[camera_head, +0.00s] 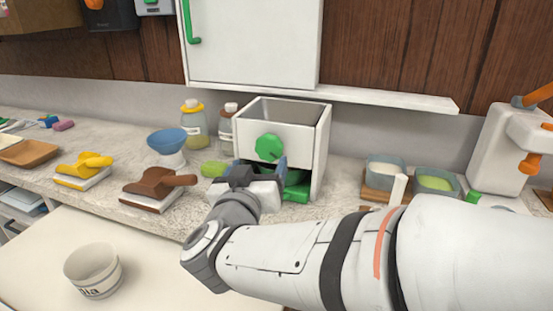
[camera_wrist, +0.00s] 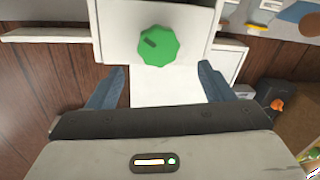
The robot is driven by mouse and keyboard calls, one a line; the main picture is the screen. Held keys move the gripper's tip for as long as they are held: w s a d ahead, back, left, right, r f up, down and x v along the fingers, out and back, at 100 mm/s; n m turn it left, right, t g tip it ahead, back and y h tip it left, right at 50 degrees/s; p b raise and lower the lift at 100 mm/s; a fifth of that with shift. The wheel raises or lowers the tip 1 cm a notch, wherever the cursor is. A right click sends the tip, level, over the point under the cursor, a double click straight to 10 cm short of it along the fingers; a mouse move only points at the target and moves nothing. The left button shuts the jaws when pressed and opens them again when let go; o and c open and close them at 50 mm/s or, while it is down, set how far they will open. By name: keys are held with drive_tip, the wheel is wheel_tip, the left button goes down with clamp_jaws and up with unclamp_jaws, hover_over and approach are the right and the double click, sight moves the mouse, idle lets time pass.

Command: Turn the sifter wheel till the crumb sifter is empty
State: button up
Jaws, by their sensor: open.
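The crumb sifter (camera_head: 318,150) is a white box with an open top, standing on the counter. The part of its inside that shows is bare grey wall; its bottom is hidden. The green sifter wheel (camera_head: 269,148) is on its front face. In the wrist view the wheel (camera_wrist: 158,45) is many-sided with a dark mark at its left. My gripper (camera_head: 261,166) is open and empty in front of the sifter, just below the wheel. In the wrist view the blue-grey fingers of my gripper (camera_wrist: 163,75) are spread wider than the wheel, with their tips short of it.
A green object (camera_head: 297,189) sits in the sifter's lower opening, partly hidden by my gripper. A blue bowl (camera_head: 167,140) and bottles (camera_head: 194,125) stand left; two tubs (camera_head: 436,183) stand right. A shelf (camera_head: 390,99) and cabinet (camera_head: 255,40) are above. A white pot (camera_head: 93,270) is front left.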

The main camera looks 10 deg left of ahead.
sight(268, 150)
drive_tip(key=shift+w+a+b, duration=0.15)
drive_tip(key=shift+w+b, duration=0.35)
drive_tip(key=shift+w, duration=3.25)
drive_tip(key=shift+c, duration=0.5)
drive_tip(key=c, duration=0.7)
drive_tip(key=shift+d, duration=0.25)
drive_tip(key=shift+c, duration=0.8)
drive_tip(key=shift+a+f, duration=0.1)
drive_tip(key=shift+a, duration=0.1)
drive_tip(key=shift+m+b, duration=0.3)
drive_tip(key=shift+m, duration=0.1)
